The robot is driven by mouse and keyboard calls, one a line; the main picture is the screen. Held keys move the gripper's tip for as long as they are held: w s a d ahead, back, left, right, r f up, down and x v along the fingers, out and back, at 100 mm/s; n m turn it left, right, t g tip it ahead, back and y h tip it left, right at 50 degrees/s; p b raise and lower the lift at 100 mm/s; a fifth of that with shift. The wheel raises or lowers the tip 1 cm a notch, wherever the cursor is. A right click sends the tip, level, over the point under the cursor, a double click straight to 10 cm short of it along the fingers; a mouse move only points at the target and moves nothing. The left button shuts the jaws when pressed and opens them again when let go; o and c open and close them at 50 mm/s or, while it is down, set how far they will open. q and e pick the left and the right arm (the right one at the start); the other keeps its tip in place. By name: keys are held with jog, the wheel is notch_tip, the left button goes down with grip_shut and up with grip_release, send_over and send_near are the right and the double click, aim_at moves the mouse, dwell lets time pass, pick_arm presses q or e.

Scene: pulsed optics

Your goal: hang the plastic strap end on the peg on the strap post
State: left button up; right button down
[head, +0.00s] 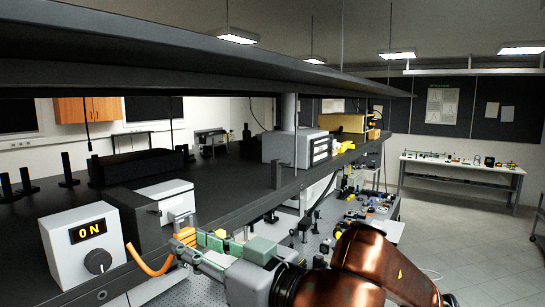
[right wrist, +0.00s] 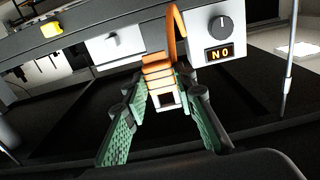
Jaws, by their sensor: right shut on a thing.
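The orange plastic strap (head: 150,264) curves up in front of the grey control box in the head view. Its thick, banded end (head: 185,237) sits at the tips of my right gripper (head: 212,242). In the right wrist view the strap end (right wrist: 160,76) lies between the green-padded fingers of the gripper (right wrist: 160,100), which is shut on it. The strap (right wrist: 176,38) runs up from there toward the shelf. I cannot clearly make out the strap post or its peg. My left gripper is not in view.
A grey control box (head: 82,248) with a knob and a lit "ON" display stands close left of the strap. A white-fronted box (head: 165,195) stands behind the strap end. A long dark shelf (head: 200,55) hangs overhead. Small optics (head: 365,205) crowd the table at right.

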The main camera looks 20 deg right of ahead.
jog(key=shift+w, duration=0.1)
jog(key=p+x, duration=0.2)
jog(key=x, duration=0.5)
jog(key=shift+w+a, duration=0.15)
jog(key=shift+a, duration=0.05)
dwell(0.4)
